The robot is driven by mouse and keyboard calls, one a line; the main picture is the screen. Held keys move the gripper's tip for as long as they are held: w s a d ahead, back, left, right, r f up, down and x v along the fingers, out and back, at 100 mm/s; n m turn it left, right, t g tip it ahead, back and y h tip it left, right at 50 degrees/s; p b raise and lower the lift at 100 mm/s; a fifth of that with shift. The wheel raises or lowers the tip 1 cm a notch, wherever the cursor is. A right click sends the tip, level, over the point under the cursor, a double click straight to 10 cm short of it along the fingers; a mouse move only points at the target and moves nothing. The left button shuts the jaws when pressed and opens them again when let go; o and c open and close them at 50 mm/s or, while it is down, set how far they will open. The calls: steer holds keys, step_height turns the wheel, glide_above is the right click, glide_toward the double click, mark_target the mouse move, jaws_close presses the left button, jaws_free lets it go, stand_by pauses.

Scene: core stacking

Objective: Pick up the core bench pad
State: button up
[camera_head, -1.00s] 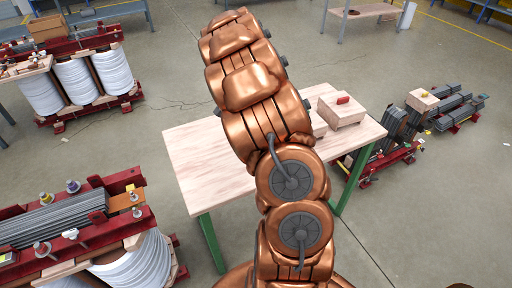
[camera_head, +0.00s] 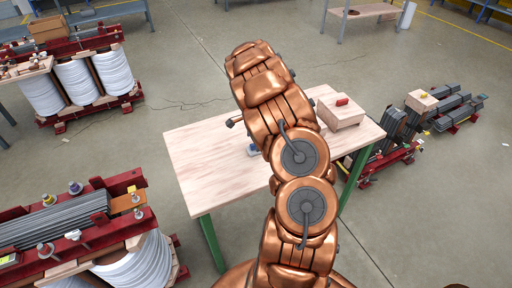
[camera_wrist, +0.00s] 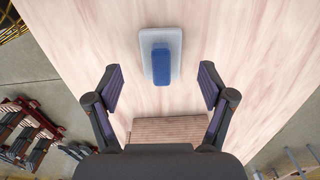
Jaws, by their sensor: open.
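The core bench pad, a light grey-blue flat pad (camera_wrist: 147,40) with a blue block-like part (camera_wrist: 161,64) on it, lies on the wooden table top (camera_wrist: 230,40) in the wrist view. In the head view a small bit of blue (camera_head: 252,150) shows at the left edge of my arm; the rest is hidden behind the arm. My gripper (camera_wrist: 161,88) is open and empty, with its two fingers spread left and right. The pad lies ahead of the fingertips, roughly centred between them, and is not touched. The height of my gripper above the table is hard to tell.
A wooden box (camera_head: 341,113) with a red item (camera_head: 342,102) stands on the table's right part. The table's left part (camera_head: 200,160) is clear. Transformer cores with white coils (camera_head: 85,80) stand left, and a dark core assembly (camera_head: 392,130) stands right of the table.

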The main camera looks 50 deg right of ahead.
steer(key=shift+d+f+p, duration=0.1)
steer(key=shift+f+p, duration=0.5)
steer(key=shift+f, duration=1.15)
steer(key=c, duration=1.2)
steer(key=shift+w+r, duration=0.1)
steer(key=shift+c, duration=0.2)
steer(key=shift+r+b, duration=0.65)
steer(key=shift+r, duration=0.15)
steer(key=shift+s+r+b, duration=0.45)
steer(key=shift+s+r, duration=0.1)
steer(key=shift+r, duration=0.35)
steer(key=s+a+b, duration=0.1)
steer(key=s, duration=0.3)
steer(key=s+a+r+b, duration=0.1)
steer(key=s+a, duration=0.1)
steer(key=s, duration=0.3)
steer(key=s+a+b, duration=0.2)
steer(key=s, duration=0.3)
steer(key=shift+a+r, duration=0.1)
steer(key=shift+r, duration=0.15)
